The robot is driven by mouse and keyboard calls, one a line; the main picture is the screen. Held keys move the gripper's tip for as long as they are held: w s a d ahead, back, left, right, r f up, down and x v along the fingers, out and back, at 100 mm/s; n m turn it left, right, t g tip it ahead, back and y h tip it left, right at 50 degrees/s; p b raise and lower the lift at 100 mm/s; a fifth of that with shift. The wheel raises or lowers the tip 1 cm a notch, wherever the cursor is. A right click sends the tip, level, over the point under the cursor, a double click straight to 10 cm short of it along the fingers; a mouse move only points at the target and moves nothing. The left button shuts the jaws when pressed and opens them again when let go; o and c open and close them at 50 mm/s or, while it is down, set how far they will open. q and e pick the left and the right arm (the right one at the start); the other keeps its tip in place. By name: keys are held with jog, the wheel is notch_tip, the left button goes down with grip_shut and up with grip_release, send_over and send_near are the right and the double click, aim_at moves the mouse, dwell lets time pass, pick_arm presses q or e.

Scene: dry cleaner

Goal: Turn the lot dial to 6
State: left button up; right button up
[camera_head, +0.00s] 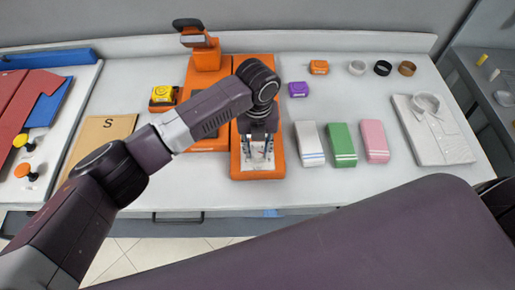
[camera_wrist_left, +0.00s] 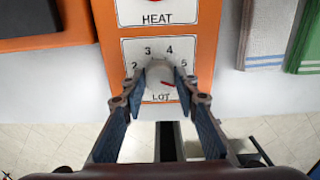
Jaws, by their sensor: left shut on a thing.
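The lot dial (camera_wrist_left: 158,73) is a pale round knob on a white plate marked LOT, on the front of an orange machine (camera_head: 236,165). The numbers 2, 3, 4 and 5 show around it; any others are hidden behind my fingers. A red mark on the knob points to the lower right, below the 5. My left gripper (camera_head: 258,150) is over the front of the machine. In the left wrist view its two fingers (camera_wrist_left: 160,82) are on either side of the knob, shut on it. My right gripper is out of view.
A plate marked HEAT (camera_wrist_left: 155,18) is just above the LOT plate. White, green (camera_head: 341,145) and pink folded cloths lie right of the machine, with a folded shirt (camera_head: 437,135) beyond. A board marked S (camera_head: 98,138) lies to the left.

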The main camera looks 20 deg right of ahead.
aim_at(258, 151)
pick_arm(q)
jog(key=shift+w+r, duration=0.15)
dwell(0.3)
jog(key=o, duration=1.1)
jog(key=shift+o, duration=0.2)
notch_tip(258, 151, up, 12)
